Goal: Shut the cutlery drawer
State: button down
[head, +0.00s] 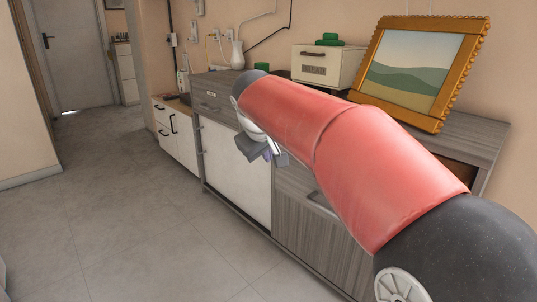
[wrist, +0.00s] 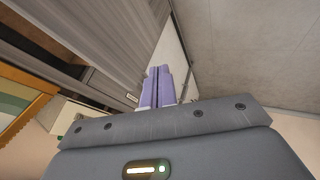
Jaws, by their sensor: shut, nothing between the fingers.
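A grey wood sideboard (head: 490,132) runs along the wall in the head view. A drawer front with a dark handle (head: 208,101) shows at its left end and looks flush. My red arm covers much of the sideboard's upper front, so I cannot tell which drawer is the cutlery drawer or how far out it stands. A dark brown gap shows under the top at the right. My gripper (head: 270,154) hangs in front of the sideboard, by the white panel. In the wrist view its purple fingers (wrist: 157,86) are together and empty, with wood-grain fronts (wrist: 110,50) to their left.
A framed landscape picture (head: 424,65), a cream bread box (head: 328,65) and a white jug (head: 237,55) stand on top. A lower cabinet handle (head: 322,206) sticks out below my arm. The tiled floor (head: 120,215) at left is clear.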

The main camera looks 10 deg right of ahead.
jog(key=w+d+f, duration=0.4)
jog(key=w+f, duration=0.1)
jog(key=w, duration=0.1)
jog(key=shift+d, duration=0.15)
jog(key=shift+d, duration=0.1)
jog(key=w+d+p, duration=0.8)
jog(key=w+d, duration=0.2)
jog(key=d, duration=0.4)
jog(key=shift+w+d, duration=0.25)
jog(key=shift+w, duration=0.1)
jog(key=shift+a, duration=0.1)
